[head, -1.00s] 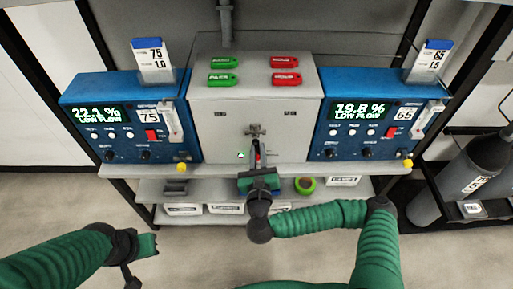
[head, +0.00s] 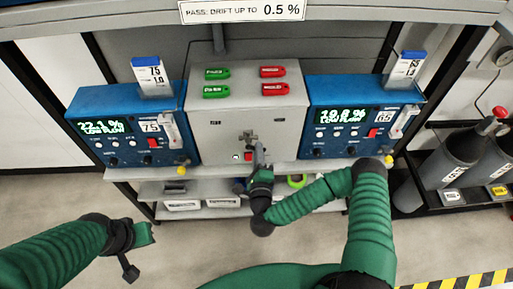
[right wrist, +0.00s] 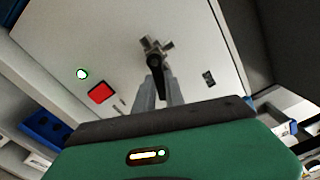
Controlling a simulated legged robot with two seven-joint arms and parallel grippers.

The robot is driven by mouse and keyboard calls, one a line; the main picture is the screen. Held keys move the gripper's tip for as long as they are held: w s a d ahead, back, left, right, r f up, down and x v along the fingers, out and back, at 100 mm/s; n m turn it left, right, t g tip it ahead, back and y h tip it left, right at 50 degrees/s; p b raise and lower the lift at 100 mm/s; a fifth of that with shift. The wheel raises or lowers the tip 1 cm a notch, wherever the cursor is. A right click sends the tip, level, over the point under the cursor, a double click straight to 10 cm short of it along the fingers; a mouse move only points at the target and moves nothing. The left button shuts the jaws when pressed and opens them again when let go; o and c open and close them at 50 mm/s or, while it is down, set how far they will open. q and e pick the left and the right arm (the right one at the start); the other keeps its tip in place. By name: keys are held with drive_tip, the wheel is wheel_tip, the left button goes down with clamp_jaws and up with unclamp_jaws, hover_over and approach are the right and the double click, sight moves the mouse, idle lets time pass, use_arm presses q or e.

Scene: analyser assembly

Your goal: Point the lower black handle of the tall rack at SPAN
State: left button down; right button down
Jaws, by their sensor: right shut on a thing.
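A grey panel box (head: 217,136) stands between two blue analysers. On its lower front is a metal cross-shaped fitting (right wrist: 157,44) with a short black handle (right wrist: 155,72), seen in the right wrist view. My right gripper (right wrist: 157,92) is shut on the black handle, with one grey finger on each side of it. In the head view the right gripper (head: 259,165) covers most of the handle.
The left analyser (head: 125,125) reads 22.1 % LOW FLOW; the right analyser (head: 340,130) also shows LOW FLOW. A red button (right wrist: 100,92) is close to the handle. Green tags (head: 216,91) and red tags (head: 274,89) are above. Gas cylinders (head: 450,160) stand at right.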

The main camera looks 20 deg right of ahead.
drive_tip(key=shift+s+r+n+p, duration=0.1)
drive_tip(key=shift+r+n+p, duration=0.1)
drive_tip(key=shift+n+p, duration=0.7)
drive_tip(key=shift+r+n+p, duration=0.2)
drive_tip(key=shift+n+p, duration=0.3)
drive_tip(key=shift+n, duration=0.8)
drive_tip(key=c, duration=1.6)
unclamp_jaws()
drive_tip(key=shift+c, duration=0.2)
drive_tip(key=shift+o, duration=1.2)
